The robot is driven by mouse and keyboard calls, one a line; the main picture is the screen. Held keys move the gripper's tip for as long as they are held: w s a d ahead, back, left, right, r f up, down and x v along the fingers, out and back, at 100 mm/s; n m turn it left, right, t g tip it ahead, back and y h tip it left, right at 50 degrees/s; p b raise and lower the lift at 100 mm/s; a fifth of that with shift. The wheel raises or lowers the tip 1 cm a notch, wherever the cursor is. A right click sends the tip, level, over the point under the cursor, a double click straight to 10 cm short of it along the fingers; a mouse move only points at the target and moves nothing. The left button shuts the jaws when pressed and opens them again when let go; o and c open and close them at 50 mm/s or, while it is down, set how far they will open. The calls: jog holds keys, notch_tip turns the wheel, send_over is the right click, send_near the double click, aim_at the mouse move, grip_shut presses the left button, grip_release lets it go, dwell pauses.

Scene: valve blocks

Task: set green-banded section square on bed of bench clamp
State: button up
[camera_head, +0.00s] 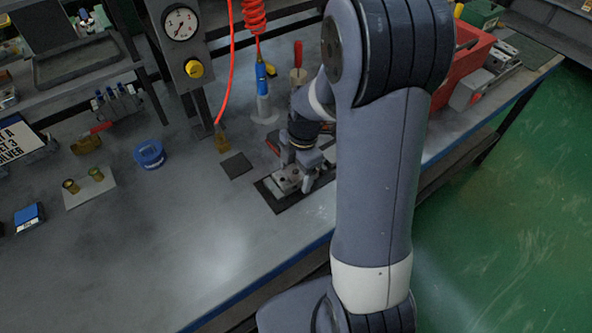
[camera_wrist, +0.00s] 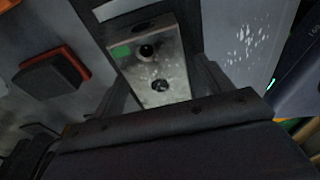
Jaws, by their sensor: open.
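A grey metal block with a green patch (camera_wrist: 157,72) and two dark holes lies between the fingers of my gripper (camera_wrist: 163,84) in the wrist view. The gripper is open, with a finger along each side of the block; I cannot tell whether they touch it. In the head view my gripper (camera_head: 305,160) is low over the bench at a metal block (camera_head: 286,181) on a dark plate (camera_head: 290,205). My arm hides part of this spot. A dark pad with an orange-red edge (camera_wrist: 50,76) is left of the block in the wrist view. I cannot tell which fixture is the bench clamp.
A red bin (camera_head: 466,52) and grey metal parts (camera_head: 470,92) are at the right. A blue round tub (camera_head: 149,154) and a pale card with brass fittings (camera_head: 90,188) are at the left. A red coiled hose (camera_head: 254,16) hangs behind.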

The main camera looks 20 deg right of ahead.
jog(key=shift+r, duration=0.1)
notch_tip(320, 180, up, 12)
jog(key=d, duration=0.1)
jog(key=shift+w+d+p, duration=0.25)
jog(key=shift+d+p, duration=0.1)
jog(key=shift+p, duration=0.1)
jog(key=shift+c, duration=0.2)
dwell(1.0)
